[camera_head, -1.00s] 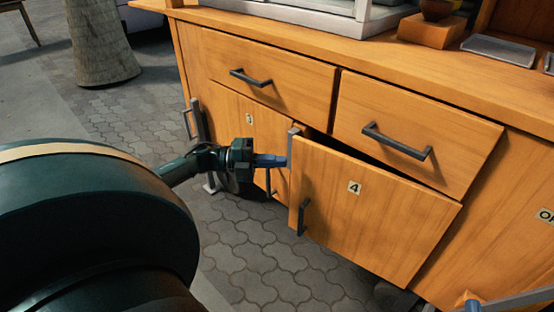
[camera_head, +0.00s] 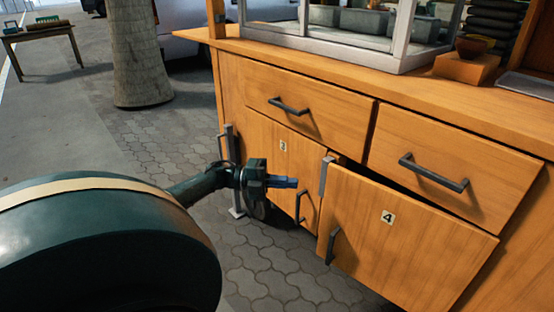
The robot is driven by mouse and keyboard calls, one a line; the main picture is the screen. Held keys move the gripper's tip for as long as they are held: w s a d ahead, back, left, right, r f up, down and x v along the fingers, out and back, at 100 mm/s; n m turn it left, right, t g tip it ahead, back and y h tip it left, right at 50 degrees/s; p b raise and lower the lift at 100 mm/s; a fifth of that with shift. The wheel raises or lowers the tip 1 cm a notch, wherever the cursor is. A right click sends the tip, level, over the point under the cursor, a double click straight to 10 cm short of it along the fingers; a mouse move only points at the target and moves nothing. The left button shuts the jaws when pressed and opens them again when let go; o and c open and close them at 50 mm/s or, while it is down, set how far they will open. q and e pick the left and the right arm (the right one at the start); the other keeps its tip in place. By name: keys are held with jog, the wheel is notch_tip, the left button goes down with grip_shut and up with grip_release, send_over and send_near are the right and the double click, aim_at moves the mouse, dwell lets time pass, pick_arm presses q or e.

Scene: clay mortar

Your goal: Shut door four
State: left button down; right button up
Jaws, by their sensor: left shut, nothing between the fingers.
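Door four (camera_head: 405,240) is a wooden cabinet door with a "4" label and a dark vertical handle (camera_head: 332,246). It stands ajar, with a dark gap along its top under the drawer. My left gripper (camera_head: 294,182) is shut and empty, with blue fingertips. It is to the left of door four's free edge, in front of the neighbouring door, and looks apart from door four. My right gripper is out of the picture.
The neighbouring numbered door (camera_head: 282,165) looks closed, with its own handle. Two drawers, the left one (camera_head: 305,98) and the right one (camera_head: 450,155), sit above the doors. A glass case (camera_head: 350,45) stands on the counter. Paved floor lies open at the left.

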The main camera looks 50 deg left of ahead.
pick_arm(q)
jog(key=a, duration=0.3)
jog(key=n+t+y+p, duration=0.6)
jog(key=n+y+p, duration=0.55)
jog(key=y, duration=0.45)
send_near(335, 189)
jog(key=w+b, duration=0.1)
jog(key=w, duration=0.1)
jog(key=w+b, duration=0.1)
jog(key=b, duration=0.1)
jog(key=w+b, duration=0.1)
jog(key=w, duration=0.1)
jog(key=shift+w+a+f+b, duration=0.3)
jog(key=shift+a+f, duration=0.05)
jog(key=shift+f, duration=0.05)
jog(key=shift+w+r, duration=0.1)
jog(key=shift+w, duration=0.5)
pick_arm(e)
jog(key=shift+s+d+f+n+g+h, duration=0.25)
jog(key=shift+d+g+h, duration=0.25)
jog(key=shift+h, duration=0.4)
pick_arm(q)
jog(key=shift+w+a+t, duration=0.1)
jog(key=shift+t, duration=0.2)
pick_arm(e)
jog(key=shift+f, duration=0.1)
